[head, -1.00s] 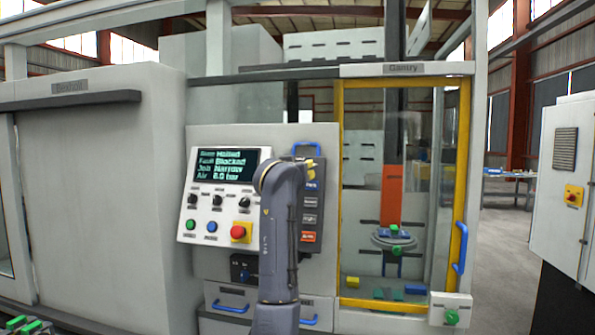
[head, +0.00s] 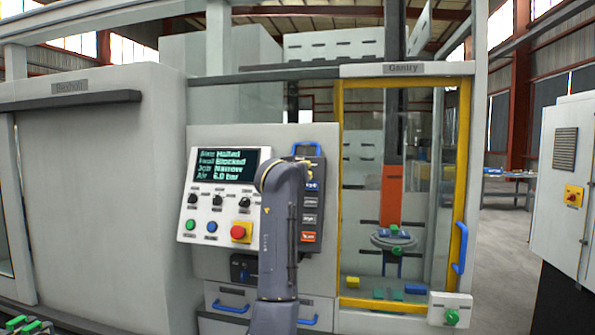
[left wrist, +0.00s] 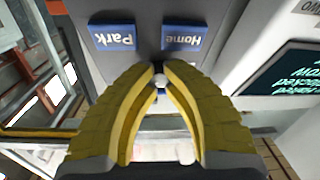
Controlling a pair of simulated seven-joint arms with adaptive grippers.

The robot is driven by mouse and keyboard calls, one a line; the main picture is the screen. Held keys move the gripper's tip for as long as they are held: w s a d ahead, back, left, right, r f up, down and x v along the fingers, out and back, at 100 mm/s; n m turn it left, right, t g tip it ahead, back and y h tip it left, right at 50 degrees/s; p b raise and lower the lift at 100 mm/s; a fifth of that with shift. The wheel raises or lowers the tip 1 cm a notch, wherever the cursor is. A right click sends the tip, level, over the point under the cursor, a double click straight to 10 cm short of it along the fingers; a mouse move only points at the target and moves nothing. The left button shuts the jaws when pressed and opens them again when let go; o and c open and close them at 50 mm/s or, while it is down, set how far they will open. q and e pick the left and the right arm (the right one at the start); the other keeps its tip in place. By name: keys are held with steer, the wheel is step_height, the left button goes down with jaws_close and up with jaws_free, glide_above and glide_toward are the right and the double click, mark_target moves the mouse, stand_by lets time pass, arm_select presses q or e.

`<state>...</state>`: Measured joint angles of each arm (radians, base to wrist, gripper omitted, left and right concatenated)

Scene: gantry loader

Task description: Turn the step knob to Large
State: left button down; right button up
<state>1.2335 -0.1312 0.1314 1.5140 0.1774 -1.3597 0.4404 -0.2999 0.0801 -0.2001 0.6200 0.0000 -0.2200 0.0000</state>
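In the left wrist view the yellow fingers of my left gripper (left wrist: 159,72) nearly meet at the tips, just beside the blue Park (left wrist: 113,37) and Home (left wrist: 185,38) buttons, which appear upside down. A small pale round piece (left wrist: 160,82) shows between the fingertips. I cannot tell whether it is the step knob or whether it is gripped. No Step or Large label is readable. My right gripper is not in view.
A white console (head: 215,217) with a screen (head: 222,166), several black knobs and a red stop button (head: 238,231) stands left of the arm. A blue handle (head: 306,147) tops the button panel. To the right is a yellow-framed gantry door (head: 465,180).

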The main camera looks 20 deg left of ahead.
arm_select(q)
steer(key=shift+a+r, duration=0.1)
steer(key=shift+r, duration=0.15)
stand_by(0.3)
steer(key=shift+s+r+m+h, duration=0.15)
steer(key=shift+m+h, duration=0.45)
steer(key=shift+m, duration=1)
steer(key=c, duration=1.1)
jaws_free()
steer(key=shift+f, duration=0.25)
steer(key=shift+c, duration=0.2)
steer(key=shift+f, duration=0.1)
steer(key=s, duration=1.1)
steer(key=shift+s+d, duration=0.2)
steer(key=shift+s, duration=0.2)
